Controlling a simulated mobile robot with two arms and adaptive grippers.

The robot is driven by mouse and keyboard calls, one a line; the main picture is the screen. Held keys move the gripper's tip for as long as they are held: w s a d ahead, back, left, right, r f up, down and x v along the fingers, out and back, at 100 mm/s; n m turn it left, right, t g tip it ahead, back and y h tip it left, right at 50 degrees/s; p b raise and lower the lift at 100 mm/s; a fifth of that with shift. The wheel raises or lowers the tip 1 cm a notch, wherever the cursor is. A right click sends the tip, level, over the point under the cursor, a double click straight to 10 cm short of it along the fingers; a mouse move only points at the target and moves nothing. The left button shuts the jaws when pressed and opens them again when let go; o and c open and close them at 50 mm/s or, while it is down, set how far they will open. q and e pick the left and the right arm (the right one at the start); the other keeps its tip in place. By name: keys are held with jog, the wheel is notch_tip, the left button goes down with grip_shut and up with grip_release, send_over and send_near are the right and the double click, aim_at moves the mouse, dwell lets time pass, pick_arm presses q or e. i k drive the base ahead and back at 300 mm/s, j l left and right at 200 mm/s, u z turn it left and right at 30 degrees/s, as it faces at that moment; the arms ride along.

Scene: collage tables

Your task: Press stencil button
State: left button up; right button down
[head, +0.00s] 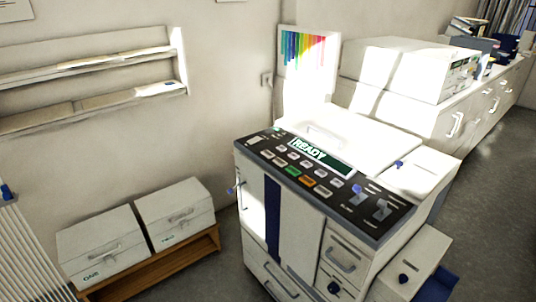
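A white duplicator machine (297,222) stands in the middle of the head view. Its dark control panel (338,195) slopes along the top front edge. The green display (320,155) reads "READY". Below it are rows of small buttons: a green one (292,171), an orange one (307,181) and several grey or white ones. The button labels are too small to read, so I cannot tell which is the stencil button. Neither of my grippers is in view.
Two white boxes, one marked "ONE" (100,246) and one beside it (175,214), sit on a low wooden stand (160,270) at left. A counter (470,115) with a white machine (405,66) runs along the back right. Floor (490,200) is clear at right.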

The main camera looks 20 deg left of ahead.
aim_at(268, 154)
jog(key=i+l+u, duration=0.1)
jog(key=i, duration=0.35)
jog(key=i+l, duration=0.35)
jog(key=i+l+u, duration=0.15)
jog(key=i, duration=0.3)
jog(key=l, duration=0.1)
